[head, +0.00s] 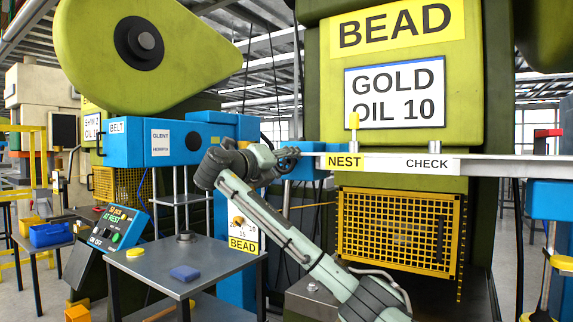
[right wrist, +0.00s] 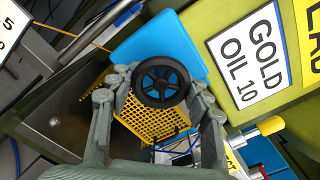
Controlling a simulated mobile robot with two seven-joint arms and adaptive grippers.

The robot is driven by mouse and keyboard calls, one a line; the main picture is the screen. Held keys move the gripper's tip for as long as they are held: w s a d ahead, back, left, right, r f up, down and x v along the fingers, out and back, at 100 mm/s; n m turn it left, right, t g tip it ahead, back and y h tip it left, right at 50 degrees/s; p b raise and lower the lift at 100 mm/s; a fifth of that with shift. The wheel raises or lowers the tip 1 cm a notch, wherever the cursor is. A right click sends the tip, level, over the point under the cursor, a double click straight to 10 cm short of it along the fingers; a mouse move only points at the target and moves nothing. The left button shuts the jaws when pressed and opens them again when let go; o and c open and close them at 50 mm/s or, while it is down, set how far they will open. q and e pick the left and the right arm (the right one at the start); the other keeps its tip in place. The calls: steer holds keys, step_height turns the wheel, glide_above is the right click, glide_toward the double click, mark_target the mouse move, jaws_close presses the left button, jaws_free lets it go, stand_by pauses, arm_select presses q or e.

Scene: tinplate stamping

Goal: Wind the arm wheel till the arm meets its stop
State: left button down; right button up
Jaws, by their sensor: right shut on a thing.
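The arm wheel (right wrist: 160,82), a black spoked handwheel, shows in the right wrist view between the two fingers of my right gripper (right wrist: 152,92), in front of a blue housing (right wrist: 150,42). The gripper is shut on the wheel, with a finger at each side of its rim. In the head view my right gripper (head: 287,157) is at the left end of a pale bar (head: 500,168) marked NEST and CHECK, and it largely hides the wheel. I cannot tell which part is the arm or its stop. My left gripper is out of view.
A green press (head: 490,90) with a yellow mesh guard (head: 398,232) stands behind my right arm. A grey table (head: 220,258) with a blue block (head: 185,272) is at lower left, beside a control box (head: 118,228). A yellow peg (head: 354,120) stands above the bar.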

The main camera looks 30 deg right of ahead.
steer(key=n, duration=0.6)
steer(key=shift+s+d+r, duration=0.1)
steer(key=shift+s+r, duration=0.05)
steer(key=shift+r, duration=0.2)
steer(key=shift+n, duration=1.2)
steer(key=shift+f+n, duration=0.1)
steer(key=shift+n, duration=0.4)
steer(key=shift+f, duration=0.1)
steer(key=o, duration=1.2)
steer(key=v, duration=1.2)
